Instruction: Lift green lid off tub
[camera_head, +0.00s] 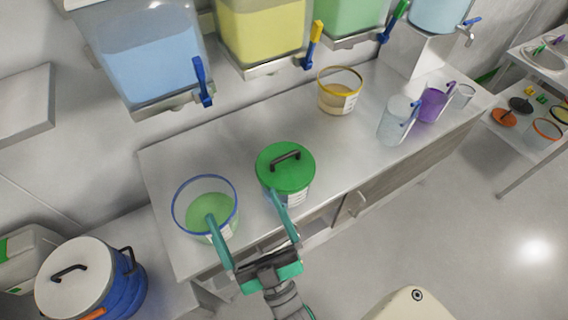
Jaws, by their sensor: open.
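The green lid (285,165) with a dark bar handle (286,156) sits on a tub (298,197) near the front edge of the steel counter. The tub's wall shows only a little below the lid, with a white label. My gripper (243,203) is open, in front of the counter, with its two teal fingers pointing up toward it. The right finger overlaps the lower left side of the lidded tub in the picture. The left finger overlaps a blue-rimmed clear tub (178,213) with green contents. I cannot tell whether either finger touches.
A yellow-rimmed tub (340,101), a clear jug (394,122) and a purple jug (432,105) stand farther right on the counter (240,134). Tanks with tap handles hang above its back. A blue drum (122,290) with a pale lid stands at lower left.

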